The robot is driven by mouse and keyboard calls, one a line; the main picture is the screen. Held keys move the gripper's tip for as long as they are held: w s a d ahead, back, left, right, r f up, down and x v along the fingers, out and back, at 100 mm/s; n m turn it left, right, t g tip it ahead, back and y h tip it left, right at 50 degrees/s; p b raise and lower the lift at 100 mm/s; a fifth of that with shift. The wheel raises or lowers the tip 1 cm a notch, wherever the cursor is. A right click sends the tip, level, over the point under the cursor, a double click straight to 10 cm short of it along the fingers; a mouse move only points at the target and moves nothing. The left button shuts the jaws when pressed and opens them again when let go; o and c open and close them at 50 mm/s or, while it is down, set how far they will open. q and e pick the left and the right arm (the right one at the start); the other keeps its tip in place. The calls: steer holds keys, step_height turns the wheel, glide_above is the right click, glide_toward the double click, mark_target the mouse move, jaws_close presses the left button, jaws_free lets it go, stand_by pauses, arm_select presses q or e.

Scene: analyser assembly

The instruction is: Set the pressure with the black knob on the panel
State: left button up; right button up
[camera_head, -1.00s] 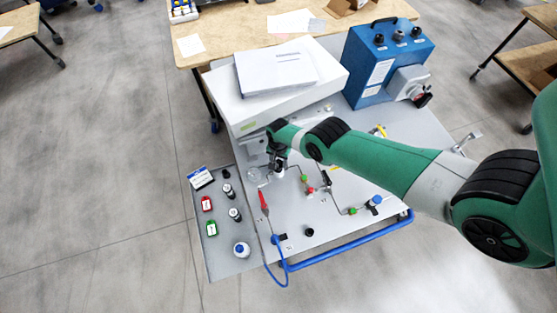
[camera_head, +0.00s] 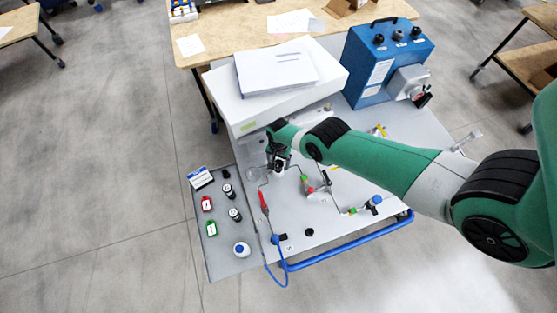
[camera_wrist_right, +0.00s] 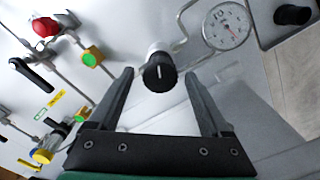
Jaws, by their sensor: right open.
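The black knob (camera_wrist_right: 160,73) shows in the right wrist view on a silver fitting, with a white line on its face. A round pressure gauge (camera_wrist_right: 227,26) with a white dial sits to its upper right, joined by a bent metal tube. My right gripper (camera_wrist_right: 160,85) is open, with one finger on each side of the knob and a visible gap to both. I cannot tell how far the fingertips are from it in depth. In the head view my right gripper (camera_head: 279,165) is over the panel (camera_head: 330,225), and the wrist largely hides the knob. My left gripper is not in view.
Red (camera_wrist_right: 46,27), green and yellow valve knobs and a black lever stand on the panel with thin tubing. A white case with papers (camera_head: 275,72) and a blue box (camera_head: 388,62) stand behind. A side tray (camera_head: 222,262) holds small bottles and a blue-capped flask.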

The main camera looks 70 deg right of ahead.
mark_target(279, 163)
step_height(279, 163, up, 12)
steer(key=p, duration=1.1)
steer(key=shift+f, duration=0.2)
